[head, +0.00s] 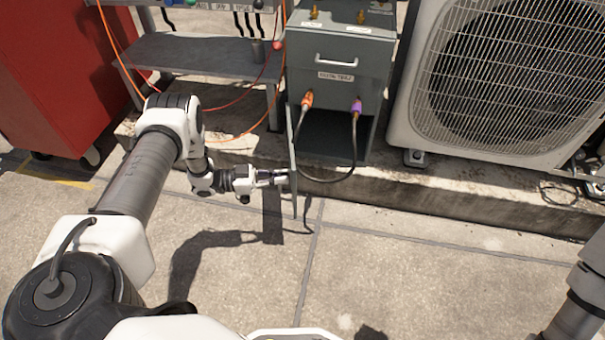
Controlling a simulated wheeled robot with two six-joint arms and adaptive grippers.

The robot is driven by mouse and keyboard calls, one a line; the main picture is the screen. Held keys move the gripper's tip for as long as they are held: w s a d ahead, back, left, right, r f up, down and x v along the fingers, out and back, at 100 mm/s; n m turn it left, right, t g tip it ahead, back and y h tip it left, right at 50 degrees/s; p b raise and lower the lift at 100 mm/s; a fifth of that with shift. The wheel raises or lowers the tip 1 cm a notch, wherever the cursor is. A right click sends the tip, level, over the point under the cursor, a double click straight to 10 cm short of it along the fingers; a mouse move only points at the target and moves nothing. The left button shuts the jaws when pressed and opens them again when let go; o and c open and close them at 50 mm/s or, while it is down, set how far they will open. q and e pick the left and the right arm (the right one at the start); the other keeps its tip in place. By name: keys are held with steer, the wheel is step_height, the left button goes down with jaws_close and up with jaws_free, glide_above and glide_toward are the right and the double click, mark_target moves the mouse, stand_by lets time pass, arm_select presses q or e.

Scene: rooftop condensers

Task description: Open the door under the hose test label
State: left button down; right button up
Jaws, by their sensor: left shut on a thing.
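A grey cabinet (338,55) stands at top centre. A small white label (336,76), its print too small to read surely, sits below a drawer handle (337,60). Under it, the lower compartment (335,132) is open and dark inside. Its door (292,150) is swung out to the left and shows nearly edge-on. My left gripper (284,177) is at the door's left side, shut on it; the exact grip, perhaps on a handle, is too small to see. My right gripper is out of view.
A black hose (352,150) loops from an orange connector (307,100) to a purple one (356,106) across the opening. A condenser unit (500,80) stands right, a grey shelf (190,54) and red cabinet (60,70) left. A concrete ledge lies below; the paving in front is clear.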

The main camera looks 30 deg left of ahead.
arm_select(q)
steer(key=s+a, duration=0.2)
steer(key=a, duration=0.6)
steer(key=shift+b, duration=0.45)
steer(key=shift+f, duration=0.1)
steer(key=c, duration=1.2)
jaws_free()
steer(key=v, duration=1.2)
steer(key=shift+a, duration=0.1)
